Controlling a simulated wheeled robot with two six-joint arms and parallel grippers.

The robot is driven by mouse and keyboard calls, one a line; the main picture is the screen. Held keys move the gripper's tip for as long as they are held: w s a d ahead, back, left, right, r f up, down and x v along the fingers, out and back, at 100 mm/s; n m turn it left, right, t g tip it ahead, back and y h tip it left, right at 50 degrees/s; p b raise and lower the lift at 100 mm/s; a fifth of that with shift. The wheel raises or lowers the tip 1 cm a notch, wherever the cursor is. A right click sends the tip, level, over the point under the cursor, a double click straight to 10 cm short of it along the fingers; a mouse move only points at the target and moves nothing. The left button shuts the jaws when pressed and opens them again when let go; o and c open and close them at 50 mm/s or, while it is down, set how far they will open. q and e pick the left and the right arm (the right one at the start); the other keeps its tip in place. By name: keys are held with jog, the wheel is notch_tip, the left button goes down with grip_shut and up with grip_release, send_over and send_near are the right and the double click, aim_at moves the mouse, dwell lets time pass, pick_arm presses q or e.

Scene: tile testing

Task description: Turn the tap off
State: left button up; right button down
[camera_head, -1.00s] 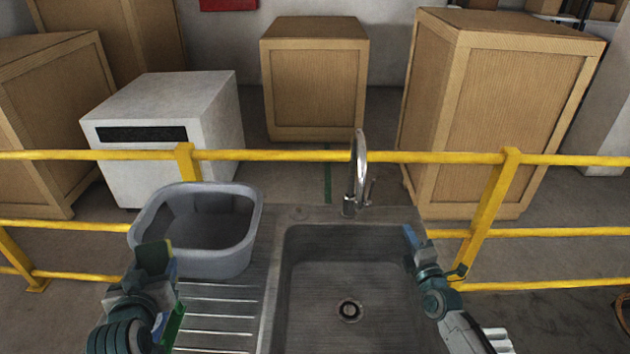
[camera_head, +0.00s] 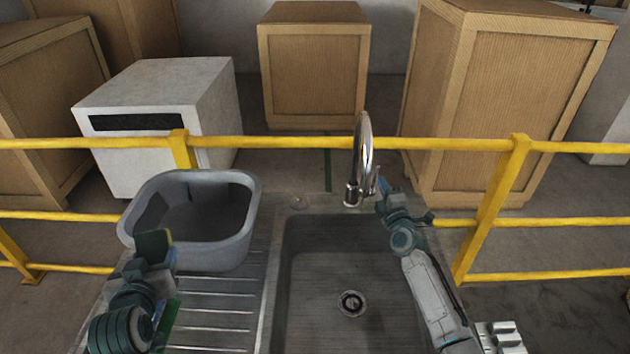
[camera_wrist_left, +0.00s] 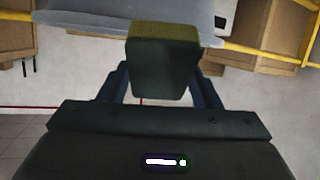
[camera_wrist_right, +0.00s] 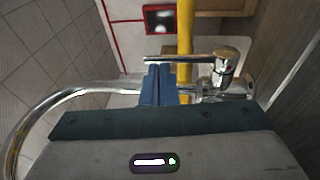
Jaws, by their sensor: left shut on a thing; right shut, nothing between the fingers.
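The chrome tap (camera_head: 361,150) stands upright at the back edge of the sink (camera_head: 277,290); it also shows in the right wrist view (camera_wrist_right: 208,88). Its lever (camera_wrist_right: 190,58) points left there, beside the fingertips. My right gripper (camera_head: 383,185) is shut and empty, just right of the tap's base. Its blue fingers (camera_wrist_right: 158,84) are close to the lever; I cannot tell if they touch it. My left gripper (camera_head: 153,258) is shut on a dark green and yellow sponge (camera_wrist_left: 163,50), in front of the grey tub. Whether water flows is not clear.
The grey tub (camera_head: 238,250) stands on the ribbed drainboard (camera_head: 215,312) left of the basin. A yellow railing (camera_head: 270,142) runs close behind the tap. Wooden crates (camera_head: 312,70) and a white box (camera_head: 150,100) stand beyond it. The basin is empty around its drain (camera_head: 351,303).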

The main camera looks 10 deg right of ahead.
pick_arm(q)
jog(key=shift+s+f, duration=0.15)
jog(key=shift+f, duration=0.25)
pick_arm(e)
jog(key=shift+w+r, duration=0.15)
jog(key=shift+w, duration=0.8)
